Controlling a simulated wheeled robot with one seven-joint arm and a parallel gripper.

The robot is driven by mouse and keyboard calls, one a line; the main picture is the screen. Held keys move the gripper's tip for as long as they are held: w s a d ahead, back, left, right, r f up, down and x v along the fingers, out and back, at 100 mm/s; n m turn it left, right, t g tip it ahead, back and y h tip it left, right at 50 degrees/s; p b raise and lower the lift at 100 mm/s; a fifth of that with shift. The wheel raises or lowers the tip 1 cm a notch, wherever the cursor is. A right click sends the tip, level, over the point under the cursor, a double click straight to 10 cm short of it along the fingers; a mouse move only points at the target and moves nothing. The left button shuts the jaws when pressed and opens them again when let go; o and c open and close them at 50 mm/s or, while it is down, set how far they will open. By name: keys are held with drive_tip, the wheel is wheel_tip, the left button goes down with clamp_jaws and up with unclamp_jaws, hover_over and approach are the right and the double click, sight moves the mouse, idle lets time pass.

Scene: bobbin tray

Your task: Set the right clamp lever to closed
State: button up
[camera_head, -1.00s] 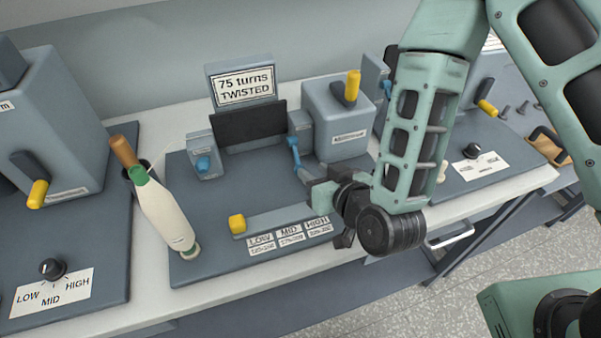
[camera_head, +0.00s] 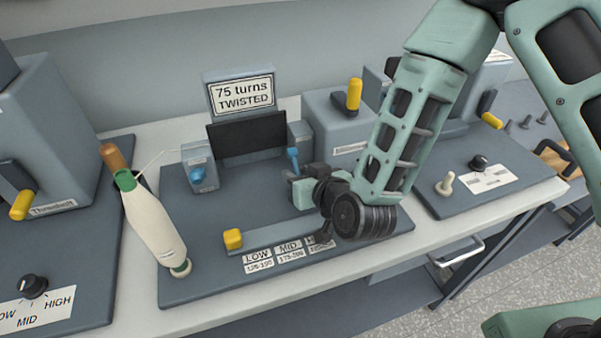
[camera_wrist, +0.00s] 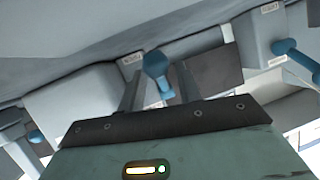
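The right clamp lever (camera_head: 293,157) is a blue handle on a small grey block, right of the black panel under the "75 turns TWISTED" sign. Its lower part is partly hidden by my gripper (camera_head: 291,175) in the head view. In the wrist view, a blue lever with a rounded knob (camera_wrist: 157,68), apparently the same one, shows between the two fingers of my gripper (camera_wrist: 160,78). The fingers are apart, with a gap on each side of the lever; contact is not clear. The left clamp lever (camera_head: 198,170) is a similar blue handle left of the panel.
A cream bobbin (camera_head: 152,222) with a brown tip leans at the board's left. A yellow-knobbed slider (camera_head: 233,239) lies at the front beside LOW/MID/HIGH labels. A grey box with an upright yellow lever (camera_head: 354,95) stands behind my arm. The board's middle is clear.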

clamp_jaws()
drive_tip(key=shift+s, duration=0.1)
